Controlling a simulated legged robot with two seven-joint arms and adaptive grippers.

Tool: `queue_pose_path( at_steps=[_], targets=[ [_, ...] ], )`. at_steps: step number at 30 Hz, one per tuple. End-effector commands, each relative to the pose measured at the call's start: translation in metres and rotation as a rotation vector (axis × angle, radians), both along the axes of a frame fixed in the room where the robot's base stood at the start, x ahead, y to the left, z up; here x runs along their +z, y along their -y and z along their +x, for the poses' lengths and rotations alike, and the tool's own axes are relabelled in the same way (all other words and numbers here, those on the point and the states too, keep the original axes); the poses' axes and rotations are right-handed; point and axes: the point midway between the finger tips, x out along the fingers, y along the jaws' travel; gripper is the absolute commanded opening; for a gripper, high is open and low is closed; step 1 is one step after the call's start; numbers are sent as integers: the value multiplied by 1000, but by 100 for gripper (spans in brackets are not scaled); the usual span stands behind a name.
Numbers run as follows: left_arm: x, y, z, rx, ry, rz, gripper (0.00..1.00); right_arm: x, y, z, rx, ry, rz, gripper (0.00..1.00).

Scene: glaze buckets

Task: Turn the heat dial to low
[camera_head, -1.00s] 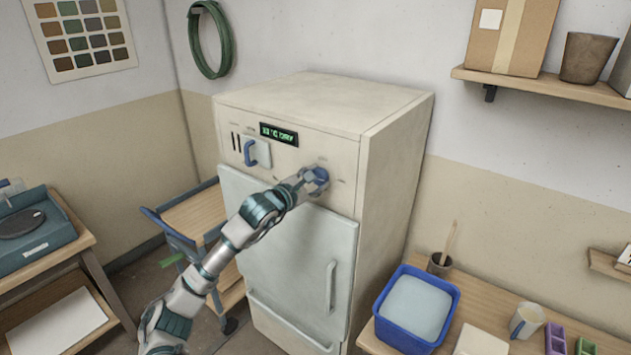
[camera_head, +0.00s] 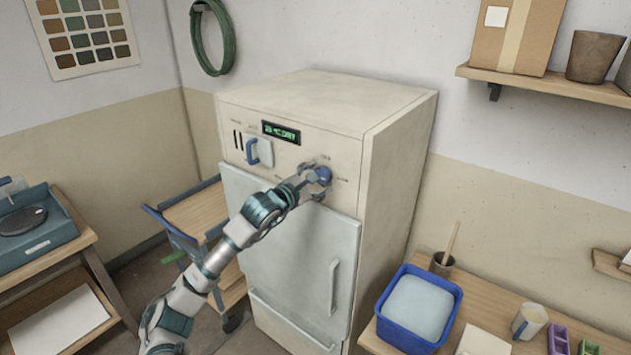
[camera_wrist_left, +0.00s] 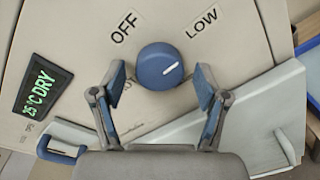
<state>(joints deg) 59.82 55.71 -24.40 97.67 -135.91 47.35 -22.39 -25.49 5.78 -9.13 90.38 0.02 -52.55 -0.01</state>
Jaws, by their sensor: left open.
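The heat dial (camera_wrist_left: 158,68) is a round blue knob on the cream drying cabinet's panel. In the wrist view its white pointer line slants up and right, roughly toward the LOW label (camera_wrist_left: 201,23). The OFF label (camera_wrist_left: 125,27) is up and left of it. My left gripper (camera_wrist_left: 160,78) is open, one finger on each side of the dial with gaps between. In the head view my left gripper (camera_head: 313,181) is at the panel, partly covering the dial (camera_head: 325,174). My right gripper is not in view.
The cabinet (camera_head: 395,190) has a lit green display (camera_head: 281,132), a blue-handled latch (camera_head: 252,152) and a door handle (camera_head: 333,287). A trolley (camera_head: 199,212) stands at its left. A bench at right holds a blue tub (camera_head: 456,304) and a mug (camera_head: 528,321).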

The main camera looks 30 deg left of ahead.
Motion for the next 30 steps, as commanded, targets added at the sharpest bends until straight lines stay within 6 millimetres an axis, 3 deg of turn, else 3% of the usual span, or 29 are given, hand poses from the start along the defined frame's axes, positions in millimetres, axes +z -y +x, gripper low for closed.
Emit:
queue_pose_path(
  at_steps=[5, 15, 22, 30],
  targets=[
    [1, -2, -16, 1, 2, 2, 74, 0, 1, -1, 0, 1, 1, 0],
    [4, -10, -92, 1, -7, 7, 74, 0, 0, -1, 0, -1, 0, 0],
    [5, -13, -111, 2, -6, 0, 74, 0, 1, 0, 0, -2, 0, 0],
    [7, -11, -116, -1, -4, -2, 74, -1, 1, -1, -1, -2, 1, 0]
  ],
)
